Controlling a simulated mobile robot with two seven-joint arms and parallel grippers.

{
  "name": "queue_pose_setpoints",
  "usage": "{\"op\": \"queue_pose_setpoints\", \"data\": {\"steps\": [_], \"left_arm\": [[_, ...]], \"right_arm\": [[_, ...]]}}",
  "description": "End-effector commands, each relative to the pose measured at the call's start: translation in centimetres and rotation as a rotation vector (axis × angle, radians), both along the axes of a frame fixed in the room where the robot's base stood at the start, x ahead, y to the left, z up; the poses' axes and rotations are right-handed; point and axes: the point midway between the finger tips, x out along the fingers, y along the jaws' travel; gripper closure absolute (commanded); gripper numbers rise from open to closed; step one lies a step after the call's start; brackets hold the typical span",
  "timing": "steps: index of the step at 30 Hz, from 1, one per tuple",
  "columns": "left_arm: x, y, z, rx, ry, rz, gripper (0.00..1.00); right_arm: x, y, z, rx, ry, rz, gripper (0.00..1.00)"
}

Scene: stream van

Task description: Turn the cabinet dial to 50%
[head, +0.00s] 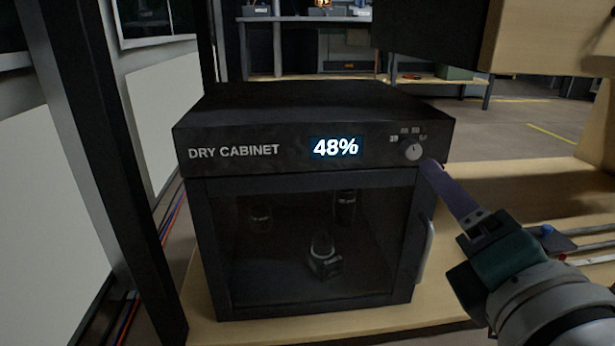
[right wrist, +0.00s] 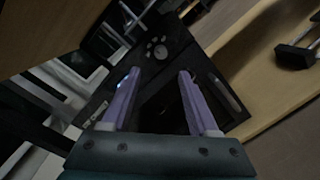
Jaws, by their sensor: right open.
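The black dry cabinet (head: 315,120) stands on a wooden surface, and its lit display (head: 335,147) reads 48%. The round dial (head: 412,150) is at the right end of its front panel, with small marks above it. In the right wrist view the dial (right wrist: 161,52) lies ahead of the fingers, beyond their tips. My right gripper (head: 428,165) has its purple fingers just below and right of the dial in the head view, apart from it as far as I can tell. The right wrist view shows the gripper (right wrist: 158,73) open and empty. My left gripper is not in view.
The cabinet's glass door (head: 300,240) is shut, with camera gear inside and a handle (head: 425,250) at its right edge. A dark post (head: 90,150) stands at the left. Flat items (head: 590,243) lie on the wooden surface at the right.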

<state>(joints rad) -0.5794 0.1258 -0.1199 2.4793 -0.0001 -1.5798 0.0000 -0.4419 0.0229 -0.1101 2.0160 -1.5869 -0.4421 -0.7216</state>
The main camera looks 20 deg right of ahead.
Motion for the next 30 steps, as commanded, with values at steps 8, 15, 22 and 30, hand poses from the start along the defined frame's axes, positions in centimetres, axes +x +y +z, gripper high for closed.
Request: {"op": "queue_pose_setpoints", "data": {"steps": [8, 15, 22, 30], "left_arm": [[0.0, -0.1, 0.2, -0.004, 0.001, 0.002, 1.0], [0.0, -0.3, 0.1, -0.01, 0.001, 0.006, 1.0], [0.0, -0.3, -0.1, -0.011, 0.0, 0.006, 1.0], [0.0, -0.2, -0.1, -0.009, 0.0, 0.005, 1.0]], "right_arm": [[3.1, -1.0, 0.1, -0.009, -0.003, 0.002, 0.4], [7.3, -2.5, 0.0, -0.007, -0.002, 0.001, 0.4], [9.2, -3.1, -0.1, -0.007, 0.001, 0.003, 0.4], [9.4, -3.2, -0.1, -0.006, 0.0, 0.003, 0.4]]}}
